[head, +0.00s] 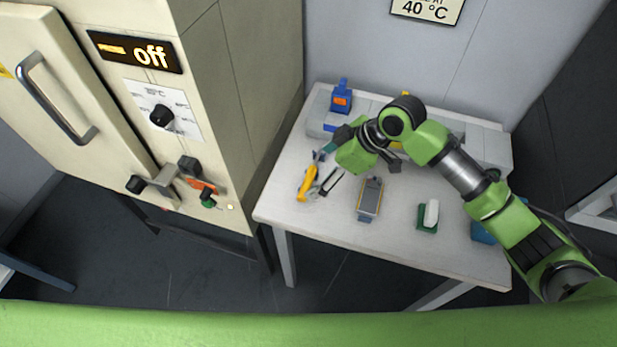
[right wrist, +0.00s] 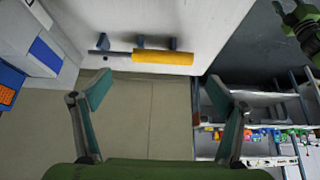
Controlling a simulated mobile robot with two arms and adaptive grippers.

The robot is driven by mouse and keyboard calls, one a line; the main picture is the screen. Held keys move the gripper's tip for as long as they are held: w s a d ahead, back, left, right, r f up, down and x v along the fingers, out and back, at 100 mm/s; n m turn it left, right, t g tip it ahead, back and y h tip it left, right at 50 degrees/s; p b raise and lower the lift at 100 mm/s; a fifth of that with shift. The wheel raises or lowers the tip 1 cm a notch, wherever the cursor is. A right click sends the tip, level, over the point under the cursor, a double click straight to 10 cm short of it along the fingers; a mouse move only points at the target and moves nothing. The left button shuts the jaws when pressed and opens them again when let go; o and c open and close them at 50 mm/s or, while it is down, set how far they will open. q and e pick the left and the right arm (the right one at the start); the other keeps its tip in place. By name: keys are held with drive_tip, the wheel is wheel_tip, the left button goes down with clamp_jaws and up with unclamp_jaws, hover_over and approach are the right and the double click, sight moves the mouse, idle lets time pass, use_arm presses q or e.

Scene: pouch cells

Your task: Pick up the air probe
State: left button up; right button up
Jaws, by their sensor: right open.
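The air probe (head: 308,182) has a yellow handle and a thin grey shaft. It lies at the left part of the white table. In the right wrist view the probe (right wrist: 165,57) rests across small grey-blue supports, beyond and between my open fingertips. My right gripper (right wrist: 160,89) is open and empty, with its two teal fingers wide apart and not touching the probe. In the head view my right gripper (head: 335,155) hangs over the table just right of the probe; its fingers are partly hidden there. My left gripper does not show.
The table (head: 290,213) also holds a grey device (head: 370,198), a green holder with a white piece (head: 428,215) and a blue-orange item (head: 341,97). A cream oven (head: 228,90) reading "off" stands left of the table. A shelf (right wrist: 275,147) with colourful items shows in the right wrist view.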

sight(309, 182)
drive_tip(key=shift+a+f, duration=0.15)
drive_tip(key=shift+f, duration=0.15)
drive_tip(key=x, duration=0.1)
drive_tip(key=p+x, duration=0.1)
drive_tip(key=x, duration=0.1)
drive_tip(key=shift+s+a+f, duration=0.1)
drive_tip(key=shift+s+f, duration=0.1)
drive_tip(key=shift+f, duration=0.2)
drive_tip(key=shift+w+a+f, duration=0.1)
drive_tip(key=shift+a+f, duration=0.15)
drive_tip(key=shift+f, duration=0.15)
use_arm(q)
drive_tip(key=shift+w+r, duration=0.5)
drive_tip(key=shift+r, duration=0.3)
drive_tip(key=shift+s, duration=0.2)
use_arm(e)
drive_tip(key=shift+d, duration=0.1)
drive_tip(key=c, duration=1.2)
